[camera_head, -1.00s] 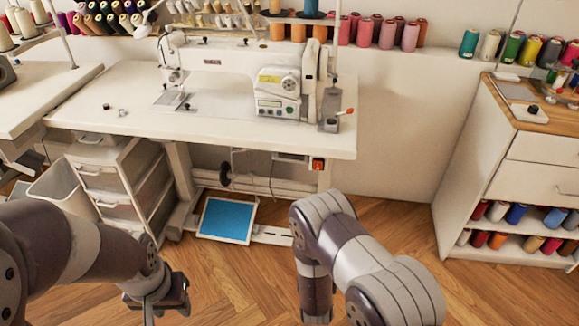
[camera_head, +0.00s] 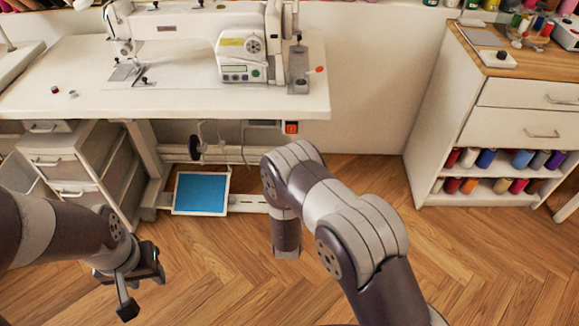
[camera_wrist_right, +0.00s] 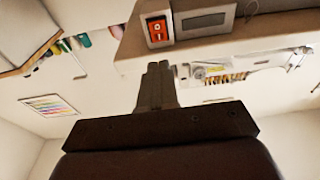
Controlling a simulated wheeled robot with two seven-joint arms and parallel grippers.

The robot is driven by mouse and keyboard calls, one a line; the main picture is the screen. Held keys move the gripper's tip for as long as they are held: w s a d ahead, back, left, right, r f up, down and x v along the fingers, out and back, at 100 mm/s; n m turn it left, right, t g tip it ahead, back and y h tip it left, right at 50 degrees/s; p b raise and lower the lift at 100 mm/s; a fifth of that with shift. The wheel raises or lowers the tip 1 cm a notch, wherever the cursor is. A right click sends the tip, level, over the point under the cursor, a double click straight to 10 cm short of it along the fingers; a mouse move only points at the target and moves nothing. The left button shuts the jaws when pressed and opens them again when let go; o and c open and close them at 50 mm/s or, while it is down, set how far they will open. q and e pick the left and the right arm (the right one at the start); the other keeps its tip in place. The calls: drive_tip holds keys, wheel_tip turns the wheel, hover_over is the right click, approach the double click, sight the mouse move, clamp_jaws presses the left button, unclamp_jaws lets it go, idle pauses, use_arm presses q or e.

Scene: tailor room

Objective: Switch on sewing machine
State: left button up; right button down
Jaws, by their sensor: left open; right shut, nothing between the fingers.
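The white sewing machine (camera_head: 215,45) stands on a white table (camera_head: 200,98) in the head view. A red-orange switch (camera_head: 291,127) sits under the table's front right edge. In the right wrist view the switch (camera_wrist_right: 158,30) shows as a red rocker marked 0 and I, beside a grey box with a display. My right gripper (camera_wrist_right: 157,72) is shut and empty, its tips just below the switch in that picture; I see no contact. In the head view my right arm hides that gripper. My left gripper (camera_head: 138,290) is open and empty above the floor, at lower left.
White drawers (camera_head: 75,165) stand under the table's left side. A blue-topped pedal (camera_head: 201,192) lies below the table. A shelf cabinet (camera_head: 500,130) with several thread spools stands at the right. Wooden floor is clear between my arms and the cabinet.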

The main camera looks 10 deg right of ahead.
sight(291, 128)
drive_tip(key=b+x, duration=0.1)
drive_tip(key=x, duration=0.9)
drive_tip(key=shift+w+d, duration=0.1)
